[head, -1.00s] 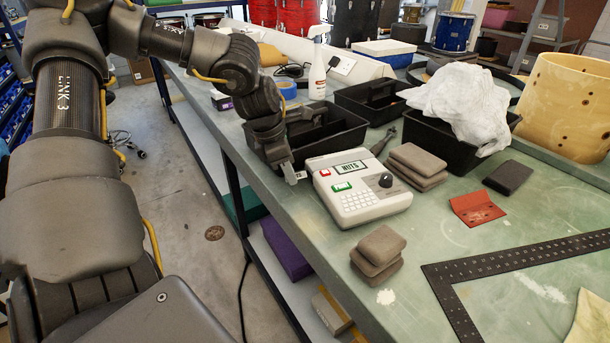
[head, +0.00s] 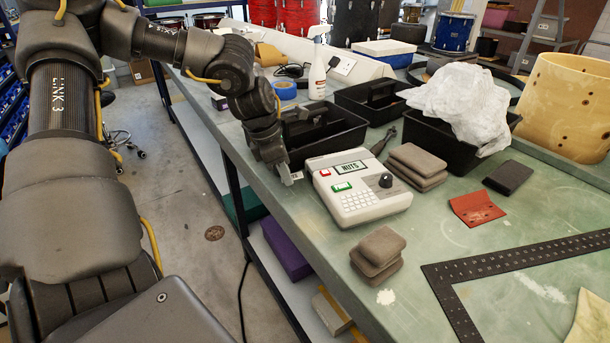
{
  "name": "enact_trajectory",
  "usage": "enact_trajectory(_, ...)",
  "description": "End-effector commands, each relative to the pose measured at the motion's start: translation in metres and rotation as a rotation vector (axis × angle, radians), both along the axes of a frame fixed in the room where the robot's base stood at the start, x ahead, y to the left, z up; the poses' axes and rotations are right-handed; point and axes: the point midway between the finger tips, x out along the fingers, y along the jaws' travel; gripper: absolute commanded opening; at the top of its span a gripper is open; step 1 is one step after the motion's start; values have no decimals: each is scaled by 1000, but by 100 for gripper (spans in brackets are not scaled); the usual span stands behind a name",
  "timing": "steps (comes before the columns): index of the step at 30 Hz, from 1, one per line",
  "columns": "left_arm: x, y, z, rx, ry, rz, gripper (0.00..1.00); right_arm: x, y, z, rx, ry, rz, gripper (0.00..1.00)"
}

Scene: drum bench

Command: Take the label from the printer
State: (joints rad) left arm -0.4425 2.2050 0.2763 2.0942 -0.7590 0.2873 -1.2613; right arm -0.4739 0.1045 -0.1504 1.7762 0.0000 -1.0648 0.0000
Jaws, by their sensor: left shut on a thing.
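The label printer (head: 357,188) is a white box with a screen reading "NUTS", a red and a green button, a keypad and a black knob. It sits on the green bench near its left edge. My left gripper (head: 291,180) is at the printer's left side, pointing down. It is shut on a small white label (head: 297,176), of which only a little shows beside the fingers. I cannot tell whether the label still touches the printer. My right gripper is out of view.
A black tote (head: 328,137) stands right behind the printer and my left gripper. Grey sanding blocks (head: 417,163) lie to the right and more (head: 378,252) in front. A black steel square (head: 470,268) lies at the front right. The bench's left edge is close.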

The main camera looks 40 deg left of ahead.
Motion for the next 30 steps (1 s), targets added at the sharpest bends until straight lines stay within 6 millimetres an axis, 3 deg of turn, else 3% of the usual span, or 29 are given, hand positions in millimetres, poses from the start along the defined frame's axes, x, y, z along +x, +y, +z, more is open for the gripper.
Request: enact_trajectory(30,0,0,20,0,0,1,11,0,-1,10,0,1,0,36)
